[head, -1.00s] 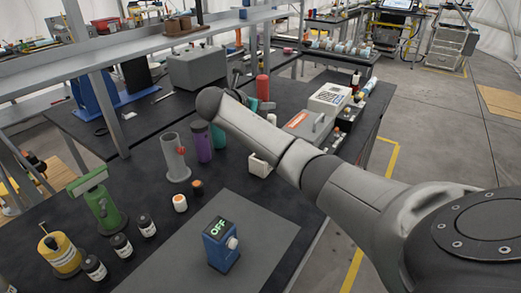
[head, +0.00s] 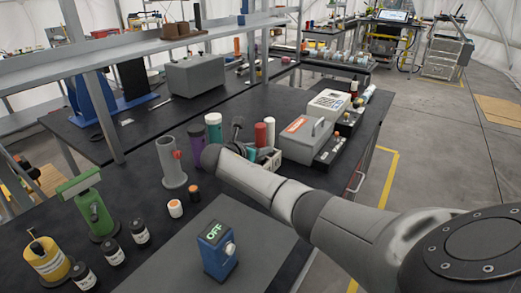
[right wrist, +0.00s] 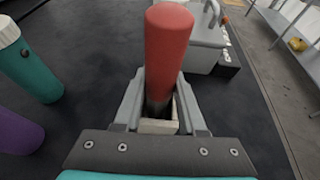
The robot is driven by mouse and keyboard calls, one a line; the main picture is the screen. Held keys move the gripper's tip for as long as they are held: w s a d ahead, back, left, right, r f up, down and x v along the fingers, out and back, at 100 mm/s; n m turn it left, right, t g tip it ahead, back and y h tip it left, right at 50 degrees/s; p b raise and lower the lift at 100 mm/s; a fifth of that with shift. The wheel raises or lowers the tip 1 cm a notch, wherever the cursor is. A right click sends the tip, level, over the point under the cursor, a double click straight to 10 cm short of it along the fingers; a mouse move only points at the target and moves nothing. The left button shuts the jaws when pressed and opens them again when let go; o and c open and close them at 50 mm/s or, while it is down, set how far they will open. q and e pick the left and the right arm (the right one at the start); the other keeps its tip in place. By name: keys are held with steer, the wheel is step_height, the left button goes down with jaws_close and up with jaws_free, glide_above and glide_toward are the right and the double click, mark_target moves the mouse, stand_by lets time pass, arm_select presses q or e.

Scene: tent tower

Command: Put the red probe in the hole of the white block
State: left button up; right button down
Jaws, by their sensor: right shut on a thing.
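The red probe (right wrist: 168,45) stands roughly upright between the fingers of my right gripper (right wrist: 158,108), which is shut on it. The probe also shows in the head view (head: 261,135). Its dark lower end is at the white block (right wrist: 158,127), part of which shows between the fingers. In the head view the white block (head: 270,160) sits on the dark bench right beside the gripper. The fingers and probe hide the hole, so I cannot tell how far the probe is in it. My left gripper is not in view.
Teal (right wrist: 32,65) and purple (right wrist: 15,130) bottles stand left of the gripper. A grey case (head: 305,140) is close behind the block. A grey tube stand (head: 171,165), small jars and a blue "OFF" device (head: 218,248) stand nearer on the bench.

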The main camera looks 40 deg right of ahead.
steer(key=shift+f, duration=0.15)
steer(key=shift+c, duration=2.4)
jaws_free()
steer(key=shift+a+r, duration=0.2)
steer(key=shift+r, duration=0.15)
steer(key=p+v, duration=0.3)
steer(key=v, duration=0.8)
steer(key=shift+s+a, duration=0.15)
steer(key=shift+a, duration=0.1)
steer(key=shift+r, duration=0.1)
